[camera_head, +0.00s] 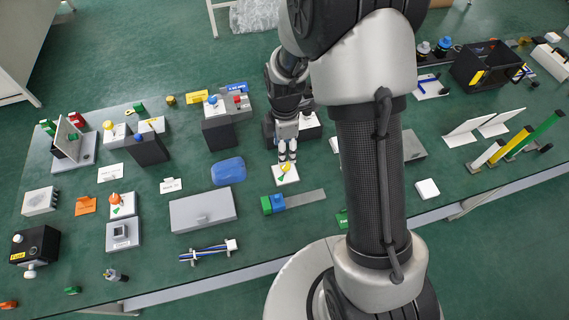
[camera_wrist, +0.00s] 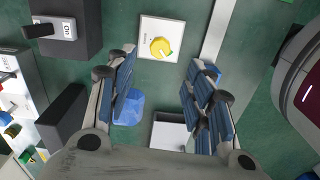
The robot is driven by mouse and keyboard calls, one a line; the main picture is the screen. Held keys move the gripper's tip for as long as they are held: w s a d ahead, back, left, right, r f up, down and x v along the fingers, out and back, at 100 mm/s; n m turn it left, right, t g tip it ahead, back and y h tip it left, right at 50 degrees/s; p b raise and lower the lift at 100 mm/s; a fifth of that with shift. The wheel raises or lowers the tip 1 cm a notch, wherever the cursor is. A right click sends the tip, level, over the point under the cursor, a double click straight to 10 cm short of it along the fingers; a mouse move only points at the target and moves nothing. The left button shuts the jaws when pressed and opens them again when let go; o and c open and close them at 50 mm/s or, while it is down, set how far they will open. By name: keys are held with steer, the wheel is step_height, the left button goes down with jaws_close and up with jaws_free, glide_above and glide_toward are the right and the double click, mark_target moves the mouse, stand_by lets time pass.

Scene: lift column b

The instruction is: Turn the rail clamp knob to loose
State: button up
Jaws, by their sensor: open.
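A yellow knob (camera_head: 286,167) sits on a small white square plate (camera_head: 294,179) on the green table. In the wrist view, the yellow knob (camera_wrist: 160,47) is round with a pointer-like tip towards the lower right; the print on its white plate (camera_wrist: 150,26) is too small to read. I cannot tell whether it is the rail clamp knob. A grey rail (camera_head: 305,197) with a blue and green block (camera_head: 272,203) lies just in front of the plate. My gripper (camera_head: 287,156) points down above the knob, open and empty; its fingers (camera_wrist: 163,62) show apart in the wrist view.
A blue oval object (camera_head: 228,171) and a grey box (camera_head: 203,210) lie to the left. A dark block with a white top (camera_head: 308,127) stands behind the gripper. My arm hides part of the table at the right.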

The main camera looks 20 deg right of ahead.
mark_target(285, 169)
step_height(285, 169, down, 9)
steer(key=shift+r+b, duration=0.2)
steer(key=shift+b, duration=1)
steer(key=shift+c, duration=0.6)
steer(key=c, duration=1)
